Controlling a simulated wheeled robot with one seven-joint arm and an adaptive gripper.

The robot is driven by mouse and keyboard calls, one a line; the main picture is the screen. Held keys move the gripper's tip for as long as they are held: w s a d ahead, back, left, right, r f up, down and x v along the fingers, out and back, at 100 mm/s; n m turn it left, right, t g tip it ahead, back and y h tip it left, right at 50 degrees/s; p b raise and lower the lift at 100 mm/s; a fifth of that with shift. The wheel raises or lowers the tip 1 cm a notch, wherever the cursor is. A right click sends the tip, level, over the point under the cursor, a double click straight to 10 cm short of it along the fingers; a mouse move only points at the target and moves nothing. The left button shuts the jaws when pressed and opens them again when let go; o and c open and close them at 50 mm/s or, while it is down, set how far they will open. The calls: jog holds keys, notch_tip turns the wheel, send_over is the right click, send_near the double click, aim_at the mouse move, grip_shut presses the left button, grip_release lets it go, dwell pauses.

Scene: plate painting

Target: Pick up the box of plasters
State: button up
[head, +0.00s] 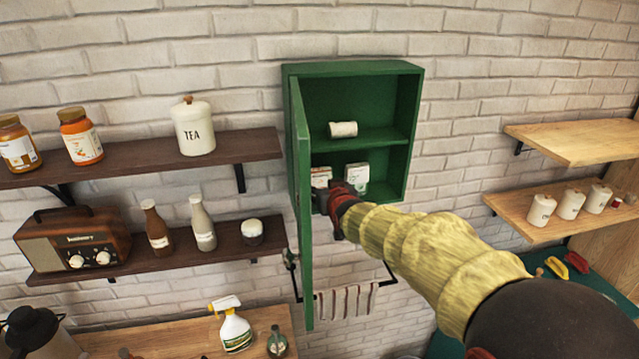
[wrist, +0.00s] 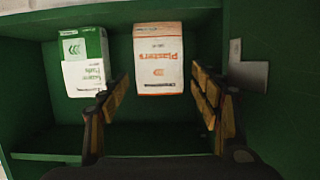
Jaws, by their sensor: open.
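The box of plasters (wrist: 158,60) is white with orange print and stands in the green cabinet. In the wrist view it is at the top middle, ahead of and between the two fingers. In the head view it is the left box (head: 320,175) on the lower shelf, partly hidden by the door and my gripper. My gripper (wrist: 161,84) is open, with one finger on each side of the box's line. I see no clear contact with the box. In the head view my gripper (head: 338,200) reaches into the lower compartment.
A green-and-white box (wrist: 86,62) stands beside the plasters, also seen in the head view (head: 356,175). A white roll (head: 343,129) lies on the upper shelf. The open cabinet door (head: 302,220) is close left of my gripper. Wall shelves flank the cabinet.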

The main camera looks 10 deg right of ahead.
aim_at(321, 183)
jog(key=x, duration=0.2)
jog(key=p+x, duration=0.1)
jog(key=x, duration=0.1)
jog(key=shift+f+p, duration=0.25)
jog(key=shift+p, duration=0.05)
jog(key=shift+c, duration=0.3)
jog(key=c, duration=0.6)
